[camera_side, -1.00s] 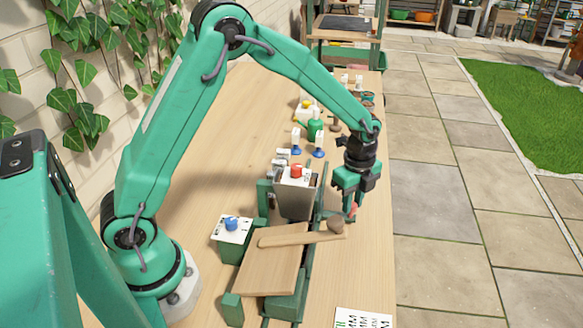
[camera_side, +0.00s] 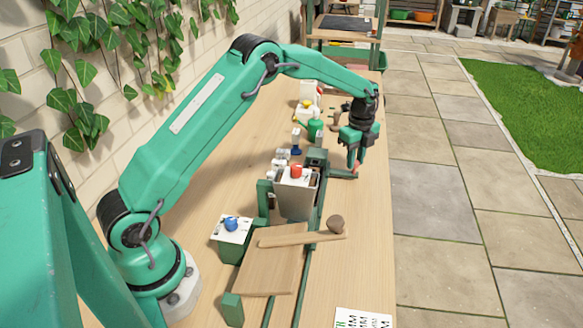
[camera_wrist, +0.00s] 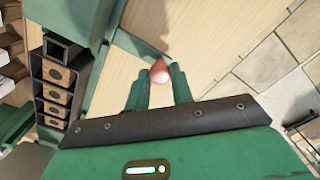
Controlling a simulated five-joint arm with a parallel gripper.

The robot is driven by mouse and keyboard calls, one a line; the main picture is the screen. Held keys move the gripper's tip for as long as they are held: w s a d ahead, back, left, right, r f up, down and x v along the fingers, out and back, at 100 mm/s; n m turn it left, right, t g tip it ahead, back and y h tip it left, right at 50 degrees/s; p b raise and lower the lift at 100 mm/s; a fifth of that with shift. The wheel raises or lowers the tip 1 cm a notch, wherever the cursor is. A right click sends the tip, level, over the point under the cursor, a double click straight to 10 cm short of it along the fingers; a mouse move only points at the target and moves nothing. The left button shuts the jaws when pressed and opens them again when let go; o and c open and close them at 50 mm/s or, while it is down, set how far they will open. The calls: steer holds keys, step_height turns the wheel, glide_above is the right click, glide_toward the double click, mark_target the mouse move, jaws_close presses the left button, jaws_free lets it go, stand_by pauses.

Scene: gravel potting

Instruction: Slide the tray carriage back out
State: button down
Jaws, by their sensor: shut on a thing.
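The green tray carriage (camera_side: 317,158) stands on the rails at the far side of the grey hopper. A thin green handle bar (camera_side: 343,174) reaches from it to the right. My gripper (camera_side: 355,170) is at the outer end of this bar, shut on its reddish knob. In the wrist view the rounded knob (camera_wrist: 160,72) sits between the fingertips, with the green bar (camera_wrist: 130,45) running up and left from it. The hopper (camera_side: 294,200) partly hides the carriage, and I cannot see the tray's contents clearly.
A red knob (camera_side: 296,171) tops the hopper. A box with a blue knob (camera_side: 231,225) stands left. A black rack (camera_wrist: 58,85) shows in the wrist view. Bare bench (camera_side: 350,265) lies right.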

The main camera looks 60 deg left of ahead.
steer(key=shift+w+a, duration=0.3)
steer(key=shift+a, duration=0.05)
steer(key=c, duration=1.2)
jaws_free()
steer(key=shift+r, duration=3.9)
